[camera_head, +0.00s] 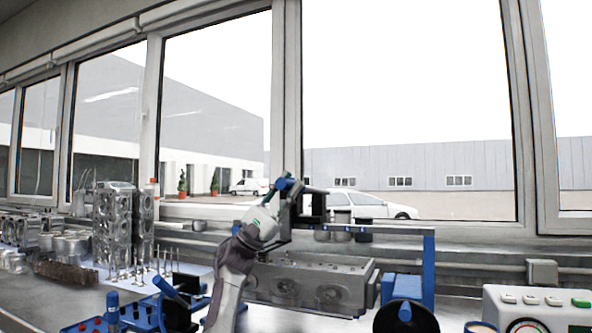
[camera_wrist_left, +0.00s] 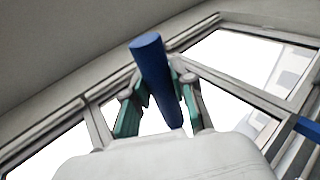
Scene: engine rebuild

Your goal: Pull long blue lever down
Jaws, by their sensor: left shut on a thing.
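The long blue lever (camera_head: 287,183) stands raised in front of the window, beside a black block (camera_head: 312,207) of the blue-framed machine. My left gripper (camera_head: 279,190) is up at the lever's end, its arm reaching up from below. In the left wrist view the lever (camera_wrist_left: 155,78) is a thick blue rod, tilted, between the green-padded fingers of my left gripper (camera_wrist_left: 158,103). The fingers are shut on it, and its round end sticks out past them. My right gripper is not in view.
The blue machine frame (camera_head: 429,265) stands right of the arm, with a grey engine head (camera_head: 310,283) beneath. A blue-handled fixture (camera_head: 170,290) is at the lower left. Metal engine blocks (camera_head: 112,225) stand farther left. A white control box (camera_head: 540,308) is at the lower right.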

